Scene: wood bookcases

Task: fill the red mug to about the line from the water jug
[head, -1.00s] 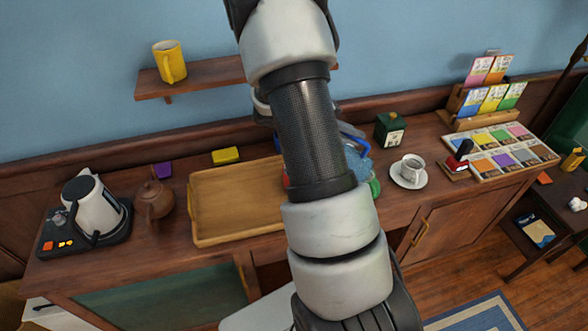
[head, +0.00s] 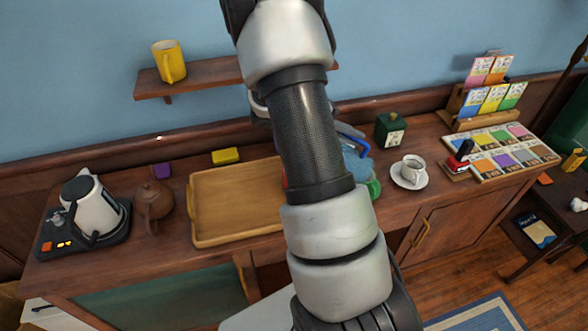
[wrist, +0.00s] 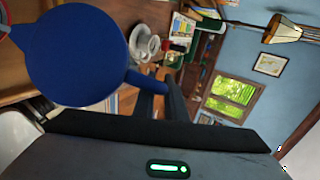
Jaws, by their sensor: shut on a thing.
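My gripper (wrist: 160,98) is shut on the handle of the water jug in the wrist view. The jug's round blue top (wrist: 78,52) fills the left of that view, with its spout pointing left. In the head view my arm hides the gripper and much of the jug; a blue handle and pale blue body (head: 357,166) show to the right of the arm. A red sliver (head: 285,181) at the arm's left edge may be the red mug. The mug's line and water level are hidden, and I cannot tell whether water is flowing.
A wooden tray (head: 212,236) lies left of my arm. A kettle (head: 93,207) and brown teapot (head: 153,201) stand farther left. A white cup on a saucer (head: 409,182), a dark green box (head: 390,130) and a card rack (head: 490,108) are on the right.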

